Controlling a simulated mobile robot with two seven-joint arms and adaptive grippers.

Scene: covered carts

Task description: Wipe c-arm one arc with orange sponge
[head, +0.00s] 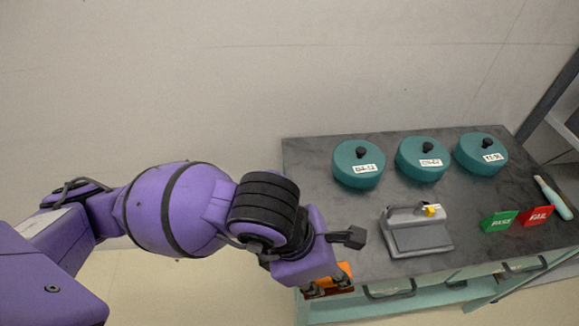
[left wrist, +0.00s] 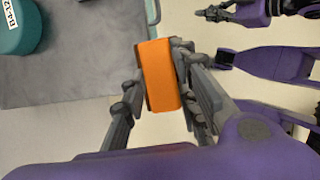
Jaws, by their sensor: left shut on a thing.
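My left gripper (head: 328,284) hangs past the front left corner of the cart top, fingers pointing down. It is shut on the orange sponge (head: 343,276), which is partly hidden by the gripper and wrist in the head view. In the left wrist view the orange sponge (left wrist: 162,75) sits between the two dark fingers of the left gripper (left wrist: 160,95), clear of the cart. What looks like my right gripper (left wrist: 214,13) shows small at the top of the left wrist view, too small to read its jaws. No c-arm can be made out in either view.
A dark-topped cart (head: 310,190) carries several teal lidded tubs (head: 358,164), a grey device (head: 417,232), a green sign (head: 499,221), a red sign (head: 536,215) and a teal-handled tool (head: 553,197). A plain wall stands behind. Bare floor lies left of the cart.

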